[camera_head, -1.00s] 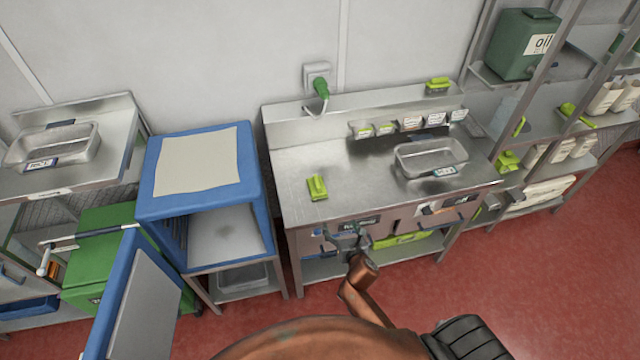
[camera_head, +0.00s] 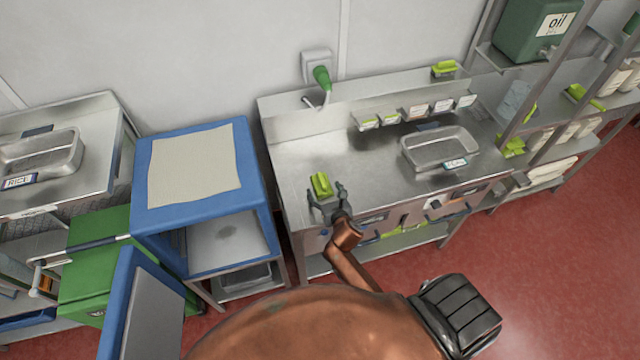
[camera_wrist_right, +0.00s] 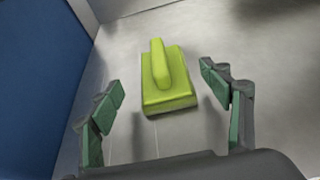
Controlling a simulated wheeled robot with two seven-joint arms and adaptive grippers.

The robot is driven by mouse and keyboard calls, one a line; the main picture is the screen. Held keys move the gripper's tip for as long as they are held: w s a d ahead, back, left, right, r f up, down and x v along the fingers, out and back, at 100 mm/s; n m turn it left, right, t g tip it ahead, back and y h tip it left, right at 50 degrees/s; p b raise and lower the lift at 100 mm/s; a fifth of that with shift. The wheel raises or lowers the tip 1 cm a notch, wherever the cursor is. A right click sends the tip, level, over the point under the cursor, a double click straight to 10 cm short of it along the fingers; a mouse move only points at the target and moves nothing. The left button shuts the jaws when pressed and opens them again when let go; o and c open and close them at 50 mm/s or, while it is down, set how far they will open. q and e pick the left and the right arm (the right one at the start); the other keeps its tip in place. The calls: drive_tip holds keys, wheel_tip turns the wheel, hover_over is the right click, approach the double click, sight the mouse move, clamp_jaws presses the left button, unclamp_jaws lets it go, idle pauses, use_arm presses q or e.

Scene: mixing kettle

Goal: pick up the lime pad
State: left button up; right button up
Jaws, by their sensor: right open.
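The lime pad (camera_head: 321,184) lies on the steel worktop near its front left part. It is a flat lime block with a raised grip along its top, seen clearly in the right wrist view (camera_wrist_right: 167,82). My right gripper (camera_head: 328,198) is open just in front of the pad. In the right wrist view its two fingers (camera_wrist_right: 162,105) are spread to the left and right of the pad's near end, and nothing is between their tips but that view of the pad; no contact shows. My left gripper is not in view.
A steel tray (camera_head: 438,149) stands to the right on the steel worktop (camera_head: 370,180). Small labelled containers (camera_head: 418,110) line its back. A blue cabinet (camera_head: 255,165) with an open door (camera_head: 140,300) stands close on the left. Another lime pad (camera_head: 444,68) sits on the back ledge.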

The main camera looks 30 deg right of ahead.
sight(322, 183)
drive_tip(key=x, duration=0.2)
drive_tip(key=shift+w+d+f, duration=0.1)
drive_tip(key=shift+w+d, duration=0.15)
drive_tip(key=shift+w, duration=0.1)
drive_tip(key=shift+x, duration=0.95)
drive_tip(key=c, duration=1.2)
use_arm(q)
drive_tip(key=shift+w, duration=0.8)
use_arm(e)
drive_tip(key=shift+c, duration=0.8)
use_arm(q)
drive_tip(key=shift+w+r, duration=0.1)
